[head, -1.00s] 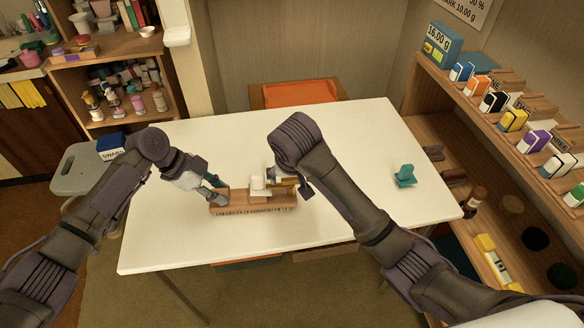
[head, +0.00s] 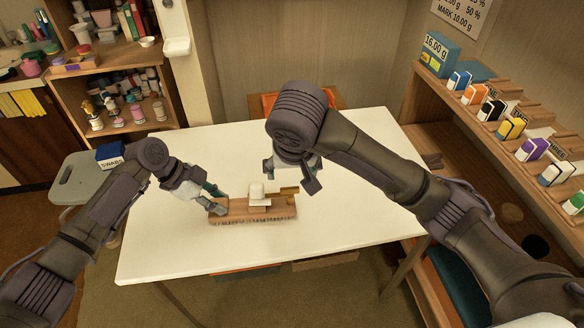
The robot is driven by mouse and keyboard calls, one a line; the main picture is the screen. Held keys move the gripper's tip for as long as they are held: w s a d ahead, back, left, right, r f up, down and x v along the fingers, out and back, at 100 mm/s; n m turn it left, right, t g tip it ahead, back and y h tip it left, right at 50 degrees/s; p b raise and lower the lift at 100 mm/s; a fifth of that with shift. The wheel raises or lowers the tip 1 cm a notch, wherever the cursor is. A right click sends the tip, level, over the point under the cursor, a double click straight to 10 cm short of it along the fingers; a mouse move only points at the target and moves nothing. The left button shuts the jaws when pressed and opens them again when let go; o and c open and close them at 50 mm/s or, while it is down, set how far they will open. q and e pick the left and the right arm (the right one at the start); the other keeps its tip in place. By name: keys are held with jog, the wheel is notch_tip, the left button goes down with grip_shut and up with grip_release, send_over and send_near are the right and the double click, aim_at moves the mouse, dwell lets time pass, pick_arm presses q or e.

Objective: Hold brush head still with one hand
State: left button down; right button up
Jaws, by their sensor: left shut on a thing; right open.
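The brush head (head: 235,212) is a wooden block with bristles pointing down, near the front middle of the white table (head: 180,245). A white piece (head: 257,195) with a brass-coloured part sits on top of it. My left gripper (head: 216,204) is shut on the left end of the brush head. My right gripper (head: 292,178) is open and empty, above the table behind and to the right of the brush head. Its arm hides part of the table behind it.
An orange-seated chair (head: 262,102) stands behind the table. A shelf with several coloured boxes (head: 511,128) runs along the right. A grey stool with a swab box (head: 110,154) is at the left. The table's left part is clear.

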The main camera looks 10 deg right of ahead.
pick_arm(q)
jog(key=shift+s+a+f, duration=0.1)
jog(key=shift+f, duration=0.2)
jog(key=c, duration=0.8)
grip_release()
jog(key=shift+o, duration=0.2)
jog(key=shift+r, duration=0.15)
